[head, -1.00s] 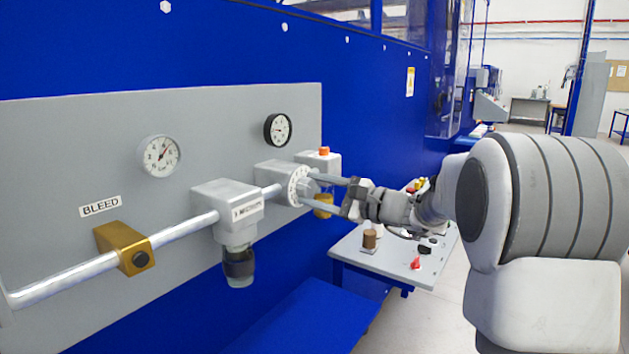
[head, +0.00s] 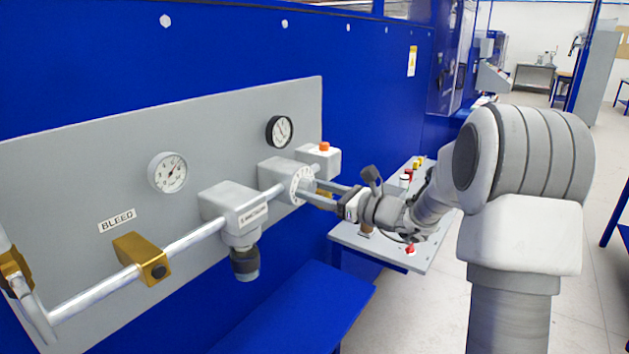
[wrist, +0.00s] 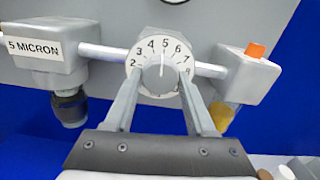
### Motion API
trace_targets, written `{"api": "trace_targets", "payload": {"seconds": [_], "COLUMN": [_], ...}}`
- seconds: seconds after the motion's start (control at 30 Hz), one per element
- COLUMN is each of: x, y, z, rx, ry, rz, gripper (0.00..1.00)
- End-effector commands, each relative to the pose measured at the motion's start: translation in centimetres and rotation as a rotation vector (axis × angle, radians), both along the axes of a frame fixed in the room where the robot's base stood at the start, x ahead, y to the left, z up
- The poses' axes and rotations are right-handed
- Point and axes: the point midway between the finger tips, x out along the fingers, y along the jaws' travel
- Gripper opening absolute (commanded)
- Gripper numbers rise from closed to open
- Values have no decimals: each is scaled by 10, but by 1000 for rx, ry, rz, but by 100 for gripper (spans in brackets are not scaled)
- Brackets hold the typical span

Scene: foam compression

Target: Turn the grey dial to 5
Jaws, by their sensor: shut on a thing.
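The grey dial (head: 300,184) has a white numbered face and sits on the front of a grey block on the wall panel. In the wrist view the dial (wrist: 162,52) shows 2 to 8 across its top, and the white pointer line stands nearly straight up, close to the 5. My gripper (wrist: 160,78) is shut on the dial's knob, with one finger on each side of it. In the head view my gripper (head: 314,192) reaches the dial from the right. The lower part of the dial's scale is hidden by the fingers.
A pipe (head: 192,237) runs left from the dial past a "5 MICRON" filter block (head: 234,208). Two gauges, white (head: 168,172) and black-rimmed (head: 280,131), are on the panel. An orange-buttoned block (head: 321,158) is close right of the dial. A small table (head: 400,262) stands below my arm.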

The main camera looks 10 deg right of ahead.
Motion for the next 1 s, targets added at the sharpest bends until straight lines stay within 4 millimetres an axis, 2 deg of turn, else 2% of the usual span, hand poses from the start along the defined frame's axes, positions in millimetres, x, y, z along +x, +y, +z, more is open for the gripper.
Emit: {"api": "trace_targets", "payload": {"seconds": [0.73,0.77,0.9,1.0], "x": [0,0,0,0], "y": [0,0,0,0], "z": [-1,-1,-1,-1], "rx": [59,59,59,59], "ry": [59,59,57,57], "rz": [0,0,0,0], "gripper": [0,61,86,86]}}
